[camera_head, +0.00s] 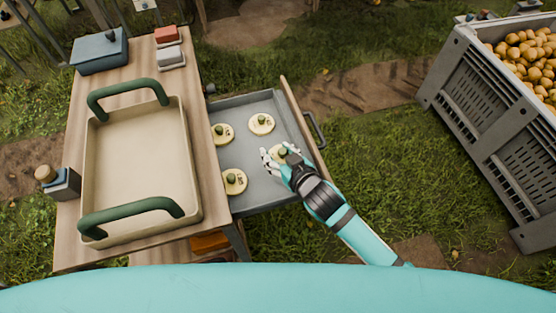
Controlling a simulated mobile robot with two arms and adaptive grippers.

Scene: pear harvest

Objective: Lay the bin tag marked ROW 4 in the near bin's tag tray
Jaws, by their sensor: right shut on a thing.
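Several round cream bin tags with green knobs are in the open grey drawer (262,186). One tag (222,139) is at the left, one (262,129) at the back and one (235,187) at the front left. Their dark marks are too small to read surely. My right gripper (278,157) is shut on a fourth tag (283,149) at the drawer's right side, and its fingers partly cover that tag. I cannot tell whether the tag is lifted. A grey slatted bin (482,158) stands at the right. I cannot make out its tag tray. My left gripper is not in view.
The wooden table (190,75) bears a beige tray (140,150) with green handles, a blue-grey box (100,52) and small red and grey boxes. The bin holds many yellow-brown pears (528,55). Grass and bare soil lie between drawer and bin.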

